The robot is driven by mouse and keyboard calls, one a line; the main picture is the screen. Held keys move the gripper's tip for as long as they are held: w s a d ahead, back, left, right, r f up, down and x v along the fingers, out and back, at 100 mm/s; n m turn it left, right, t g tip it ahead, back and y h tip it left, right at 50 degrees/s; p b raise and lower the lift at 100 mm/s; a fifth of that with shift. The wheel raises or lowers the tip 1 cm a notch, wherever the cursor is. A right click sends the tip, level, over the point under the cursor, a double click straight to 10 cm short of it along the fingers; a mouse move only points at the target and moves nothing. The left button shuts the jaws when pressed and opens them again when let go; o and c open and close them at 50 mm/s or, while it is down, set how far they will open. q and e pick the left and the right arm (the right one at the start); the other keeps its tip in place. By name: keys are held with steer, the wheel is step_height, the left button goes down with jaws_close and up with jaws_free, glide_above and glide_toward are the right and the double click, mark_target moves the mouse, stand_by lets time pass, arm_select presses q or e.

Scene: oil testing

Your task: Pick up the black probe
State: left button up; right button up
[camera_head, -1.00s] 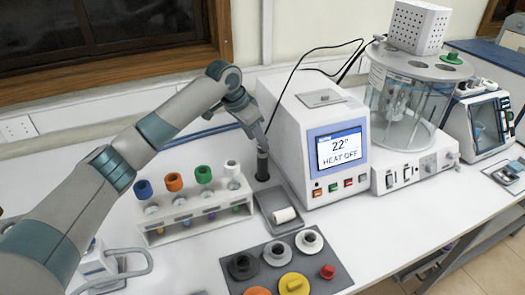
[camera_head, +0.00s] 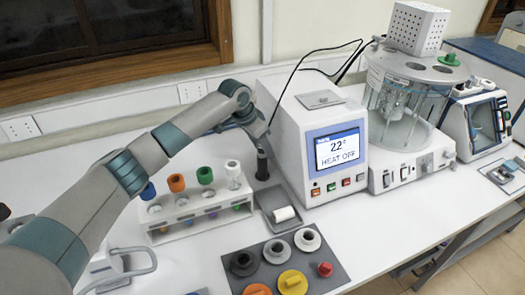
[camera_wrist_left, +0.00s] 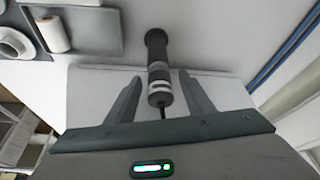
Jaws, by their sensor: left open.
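The black probe (camera_head: 262,165) stands upright at the left side of the white heater unit. In the left wrist view the dark holder (camera_wrist_left: 155,42) shows with the probe's grey banded upper part (camera_wrist_left: 160,88) and a thin black cable at its end. My left gripper (camera_wrist_left: 161,82) is open, with one finger on each side of the probe's upper part. The fingers look apart from it. In the head view my left gripper (camera_head: 259,138) is just above the probe, partly hidden by its own wrist. My right gripper is not in view.
The heater unit (camera_head: 291,166) stands close to the right of the probe. A rack (camera_head: 193,216) with several coloured-capped tubes is at the left. A grey tray (camera_head: 268,201) with a white roll lies in front, and a dark mat (camera_head: 322,286) with round parts is nearer.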

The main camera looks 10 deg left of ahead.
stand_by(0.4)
arm_select(q)
jaws_close()
steer(key=c, duration=1.2)
jaws_free()
steer(key=shift+r, duration=0.15)
steer(key=shift+r+b, duration=0.45)
steer(key=shift+r, duration=0.15)
step_height(320, 180, up, 8)
steer(key=b, duration=0.3)
steer(key=shift+f, duration=0.25)
steer(key=shift+r, duration=0.55)
